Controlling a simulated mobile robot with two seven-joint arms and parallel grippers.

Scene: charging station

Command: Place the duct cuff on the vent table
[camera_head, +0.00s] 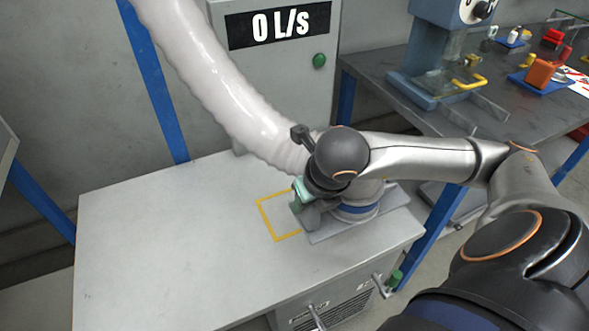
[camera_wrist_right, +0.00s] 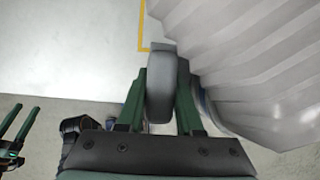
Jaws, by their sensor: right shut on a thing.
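The duct cuff, a grey collar with a blue band (camera_head: 357,211), is at the lower end of the white ribbed hose in the head view, partly hidden by my right wrist. My right gripper (camera_head: 305,197) is shut on the cuff's grey handle (camera_wrist_right: 157,88), which shows between the green fingers in the wrist view. The cuff is over a grey plate (camera_head: 395,205) on the light vent table (camera_head: 140,245); I cannot tell whether it touches. A yellow outline (camera_head: 262,222) lies left of the plate. My left gripper (camera_wrist_right: 18,122) appears at the wrist view's left edge, open and empty.
The hose (camera_head: 205,70) hangs from the top, before a cabinet (camera_head: 325,75) reading 0 L/s. A dark workbench (camera_head: 385,75) with a blue machine (camera_head: 422,50) stands at the right. The vent table's left half is clear.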

